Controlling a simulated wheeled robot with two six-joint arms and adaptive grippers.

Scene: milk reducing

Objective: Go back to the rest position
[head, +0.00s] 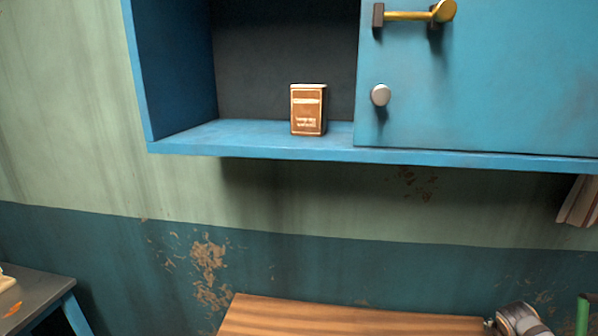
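Neither of my grippers can be made out in the head view. A small brown box or tin (308,110) with pale lettering stands upright on the open left shelf of the blue wall cabinet (250,143). Nothing touches it.
The cabinet's right door (480,90) is shut, with a yellow-and-black handle (415,15) and a round grey knob (380,95). Below are a wooden top (330,318), a dark table (35,295) at left, and a grey metallic part (520,320) I cannot identify.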

